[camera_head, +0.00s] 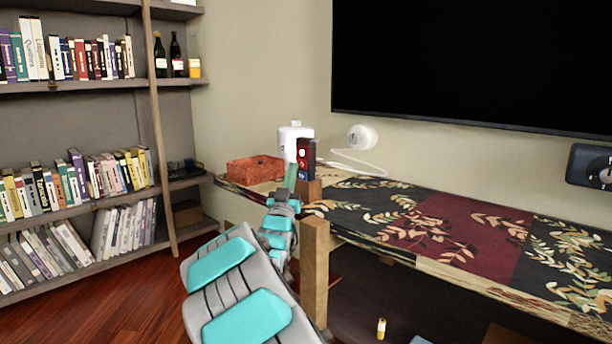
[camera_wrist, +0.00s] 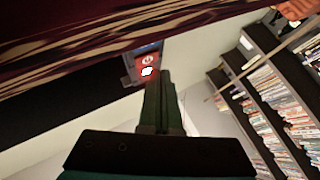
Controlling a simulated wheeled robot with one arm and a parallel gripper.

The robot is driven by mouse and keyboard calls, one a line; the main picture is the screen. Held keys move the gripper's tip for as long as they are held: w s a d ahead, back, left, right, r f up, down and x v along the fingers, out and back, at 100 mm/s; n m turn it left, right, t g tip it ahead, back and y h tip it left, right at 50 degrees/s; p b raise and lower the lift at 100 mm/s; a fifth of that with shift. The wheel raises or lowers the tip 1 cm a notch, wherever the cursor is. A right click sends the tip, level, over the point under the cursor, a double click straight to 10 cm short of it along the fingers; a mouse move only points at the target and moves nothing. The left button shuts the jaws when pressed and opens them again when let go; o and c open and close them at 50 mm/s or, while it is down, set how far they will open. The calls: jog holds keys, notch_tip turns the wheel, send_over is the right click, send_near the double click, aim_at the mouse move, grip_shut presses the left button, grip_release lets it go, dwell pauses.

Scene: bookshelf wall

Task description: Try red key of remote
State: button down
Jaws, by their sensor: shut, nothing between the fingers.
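The remote (camera_head: 307,150) stands upright on a small wooden block (camera_head: 311,191) near the left end of the long shelf top. It is dark with a red part, and blue shows lower down. In the wrist view the remote (camera_wrist: 130,68) shows a bright red key area (camera_wrist: 147,60) with white marks. My gripper (camera_head: 291,172) is shut and empty, its narrow green fingers pointing up just in front of the remote. In the wrist view its fingertips (camera_wrist: 163,74) are close beside the red area. I cannot tell whether they touch it.
A reddish box (camera_head: 255,169), a white canister (camera_head: 296,138) and a white round device (camera_head: 362,136) stand around the remote. A black screen (camera_head: 475,62) hangs above. The patterned shelf top (camera_head: 470,235) is clear to the right. Bookshelves (camera_head: 78,155) fill the left.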

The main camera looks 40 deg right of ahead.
jog(key=a+b, duration=0.2)
jog(key=a, duration=0.4)
jog(key=shift+s, duration=0.25)
dwell(0.3)
dwell(0.8)
